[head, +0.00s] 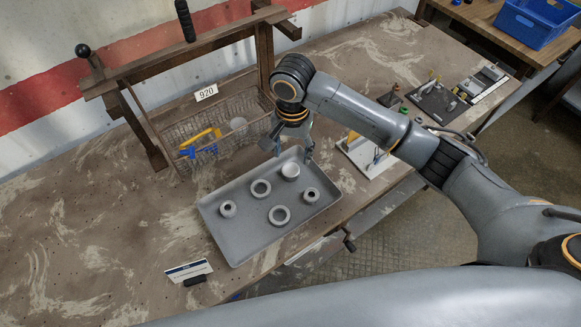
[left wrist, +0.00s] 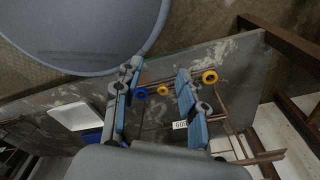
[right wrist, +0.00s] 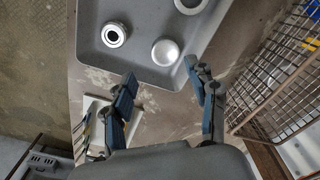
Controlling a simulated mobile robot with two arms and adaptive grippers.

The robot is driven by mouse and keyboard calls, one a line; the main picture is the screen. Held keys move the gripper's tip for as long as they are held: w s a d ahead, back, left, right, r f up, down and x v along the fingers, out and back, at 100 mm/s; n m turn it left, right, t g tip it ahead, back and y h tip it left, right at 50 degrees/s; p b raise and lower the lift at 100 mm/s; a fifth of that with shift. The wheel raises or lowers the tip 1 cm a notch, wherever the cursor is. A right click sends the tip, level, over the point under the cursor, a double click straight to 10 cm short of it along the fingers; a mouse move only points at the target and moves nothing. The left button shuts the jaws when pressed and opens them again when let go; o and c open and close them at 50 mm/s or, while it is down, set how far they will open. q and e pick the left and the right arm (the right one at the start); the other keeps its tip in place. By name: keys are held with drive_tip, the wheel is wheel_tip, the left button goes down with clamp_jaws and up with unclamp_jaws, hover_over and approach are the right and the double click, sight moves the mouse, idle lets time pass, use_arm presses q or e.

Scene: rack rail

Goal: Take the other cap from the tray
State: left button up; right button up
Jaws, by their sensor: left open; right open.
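The grey tray (head: 244,241) lies on the bench. A pale domed cap (head: 290,170) sits in the tray near its far right corner; it also shows in the right wrist view (right wrist: 165,52). Two flat rings (head: 261,188) (head: 279,215) and two collars with dark holes (head: 228,209) (head: 311,195) lie in the same tray. My right gripper (head: 292,150) is open and empty, close to the tray's far edge and the cap. In the right wrist view its open fingers (right wrist: 160,78) point towards the cap, apart from it. My left gripper (left wrist: 159,69) is open and empty, away from the tray.
A wire basket (head: 182,168) labelled 920 stands behind the tray, holding a pale round thing (head: 238,123) and a yellow-and-blue item (head: 200,140). A rack frame (head: 133,70) rises around it. A white stand (head: 366,157) is right of the tray. The bench's left part is mostly clear.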

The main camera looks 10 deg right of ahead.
sight(291, 169)
drive_tip(key=f, duration=0.3)
drive_tip(key=shift+w, duration=0.3)
drive_tip(key=f, duration=0.1)
drive_tip(key=f+p, duration=0.1)
drive_tip(key=f, duration=0.1)
drive_tip(key=shift+w, duration=0.35)
wheel_tip(291, 169, down, 3)
drive_tip(key=shift+w+r+p, duration=0.1)
drive_tip(key=shift+p, duration=0.3)
drive_tip(key=c, duration=0.8)
use_arm(q)
drive_tip(key=shift+w+d+r, duration=0.15)
drive_tip(key=shift+w+r, duration=0.75)
drive_tip(key=shift+r, duration=0.05)
